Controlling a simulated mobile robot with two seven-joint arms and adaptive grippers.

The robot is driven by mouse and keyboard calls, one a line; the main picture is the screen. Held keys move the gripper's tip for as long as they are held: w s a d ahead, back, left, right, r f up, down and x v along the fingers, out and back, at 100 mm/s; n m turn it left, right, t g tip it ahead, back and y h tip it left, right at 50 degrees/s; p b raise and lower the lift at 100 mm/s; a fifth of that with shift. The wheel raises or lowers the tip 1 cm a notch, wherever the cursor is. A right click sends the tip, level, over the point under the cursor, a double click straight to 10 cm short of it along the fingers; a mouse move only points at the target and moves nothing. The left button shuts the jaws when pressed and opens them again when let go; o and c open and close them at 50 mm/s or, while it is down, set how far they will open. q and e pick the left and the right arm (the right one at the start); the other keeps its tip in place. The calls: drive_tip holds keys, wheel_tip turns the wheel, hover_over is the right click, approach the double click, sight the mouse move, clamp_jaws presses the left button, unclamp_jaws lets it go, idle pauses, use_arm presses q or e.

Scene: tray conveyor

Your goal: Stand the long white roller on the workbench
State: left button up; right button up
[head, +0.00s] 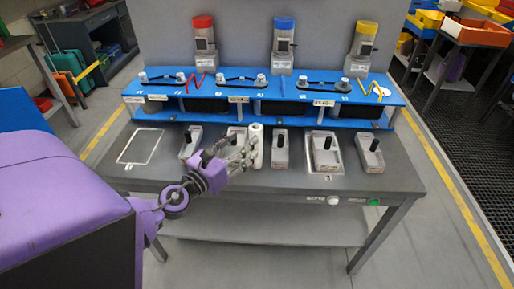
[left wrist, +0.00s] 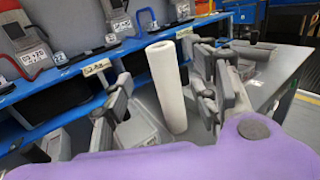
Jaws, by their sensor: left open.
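The long white roller (head: 257,146) stands upright on the grey workbench (head: 215,178), near the middle, among the small grey trays. It also shows in the left wrist view (left wrist: 167,88), where it leans only slightly in the picture and its lower end seems to meet the bench. My left gripper (head: 243,152) is open just to the left of and in front of the roller. In the left wrist view its fingers (left wrist: 165,85) are apart on either side of the roller, with a visible gap to each. My right gripper is not in view.
A blue shelf (head: 225,92) with red-, blue- and yellow-topped dispensers runs behind. The bench's front strip is clear.

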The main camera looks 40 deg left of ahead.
sight(256, 133)
use_arm(q)
drive_tip(key=w, duration=0.4)
drive_tip(key=w+p, duration=0.1)
drive_tip(key=w, duration=0.1)
drive_tip(key=shift+w+d+f, duration=0.15)
drive_tip(key=shift+w+d, duration=0.15)
drive_tip(key=shift+w, duration=0.1)
drive_tip(key=shift+w+f, duration=0.15)
drive_tip(key=shift+w, duration=0.05)
drive_tip(key=shift+c, duration=0.5)
clamp_jaws()
